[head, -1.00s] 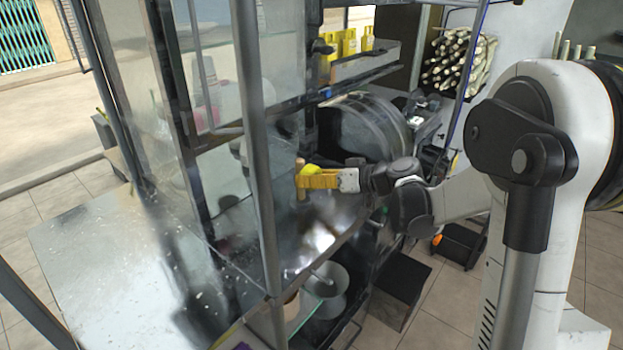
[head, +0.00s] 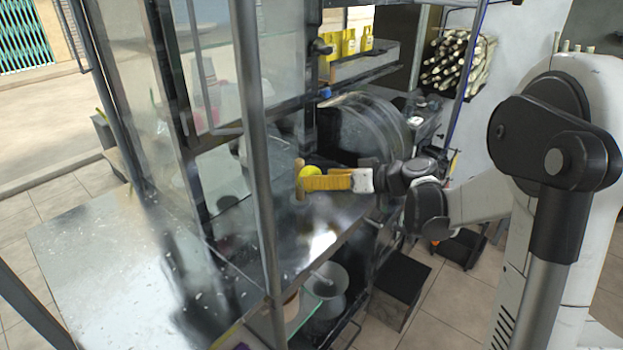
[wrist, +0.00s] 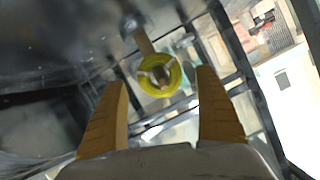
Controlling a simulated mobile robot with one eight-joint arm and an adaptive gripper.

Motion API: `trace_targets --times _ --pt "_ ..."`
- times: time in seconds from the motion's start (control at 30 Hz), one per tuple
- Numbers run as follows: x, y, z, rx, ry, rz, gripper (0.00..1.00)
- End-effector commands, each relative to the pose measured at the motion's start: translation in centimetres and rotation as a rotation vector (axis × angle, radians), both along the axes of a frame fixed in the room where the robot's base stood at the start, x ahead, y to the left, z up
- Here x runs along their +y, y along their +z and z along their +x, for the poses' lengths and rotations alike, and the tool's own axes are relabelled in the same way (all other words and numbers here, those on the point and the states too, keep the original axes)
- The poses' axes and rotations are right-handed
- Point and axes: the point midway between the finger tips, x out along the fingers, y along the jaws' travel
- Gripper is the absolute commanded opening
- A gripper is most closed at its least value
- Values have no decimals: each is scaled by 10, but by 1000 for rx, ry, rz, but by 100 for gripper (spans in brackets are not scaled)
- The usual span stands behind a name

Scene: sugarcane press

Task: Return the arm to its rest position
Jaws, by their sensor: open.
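My gripper (head: 306,184) has orange-yellow fingers and reaches left from my arm at the side of the dark metal press stand. In the wrist view its two fingers are spread apart with nothing clamped between them. A round yellow piece (wrist: 160,75) with a light, knob-like middle shows in the gap, clear of both fingers. It also shows in the head view (head: 311,170). A brown wooden handle (wrist: 143,40) runs up behind it in the wrist view. My arm extends from the right, bent at the elbow.
A metal-framed glass cabinet (head: 263,150) stands close left of my gripper. A large dark drum (head: 360,130) is behind my arm. A black box (head: 400,288) sits below on open tiled floor.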

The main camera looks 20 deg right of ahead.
Motion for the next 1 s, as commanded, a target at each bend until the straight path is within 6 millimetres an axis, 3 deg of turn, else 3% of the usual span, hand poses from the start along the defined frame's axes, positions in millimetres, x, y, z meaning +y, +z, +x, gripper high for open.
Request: trace_targets --times 0.3,0.57,0.67,0.77,0.87,1.0 --pt "-44 23 -47 0 -2 0 82" --pt "-55 30 -60 0 0 0 82" --pt "-48 29 -65 26 -1 -8 82" --pt "-27 27 -79 108 -13 -34 82" --pt "-1 20 -108 235 -51 -90 82" --pt "26 7 -162 399 -148 -197 82"
